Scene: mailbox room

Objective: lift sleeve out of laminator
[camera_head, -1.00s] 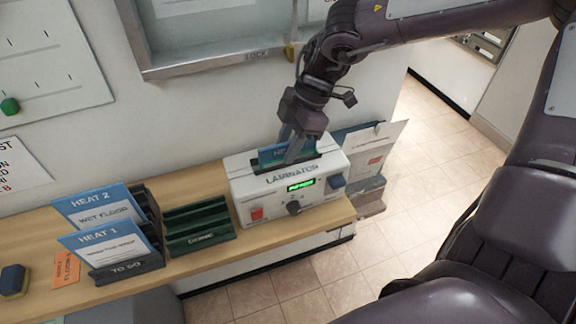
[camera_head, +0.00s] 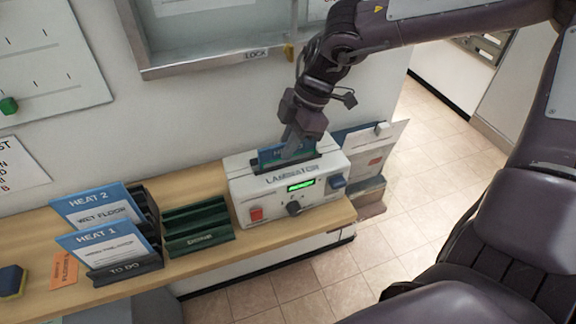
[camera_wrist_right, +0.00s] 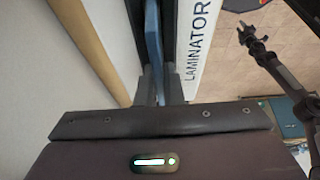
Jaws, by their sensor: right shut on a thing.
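The white laminator (camera_head: 245,187) stands at the right end of the wooden shelf, its green display lit. A blue-topped sleeve (camera_head: 270,155) stands upright in its top slot, with only its upper part showing. My right gripper (camera_head: 292,150) is shut on the sleeve's top edge from above. In the right wrist view the fingers (camera_wrist_right: 160,88) close on the blue sleeve (camera_wrist_right: 153,45) beside the laminator (camera_wrist_right: 192,45). The sleeve's lower part is hidden in the slot.
Left of the laminator is an empty-looking green DONE rack (camera_head: 199,226). Further left a dark TO DO rack (camera_head: 127,270) holds HEAT 1 and HEAT 2 sleeves. A leaflet holder (camera_head: 372,150) stands right of the laminator. A wall cabinet (camera_head: 215,62) hangs behind.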

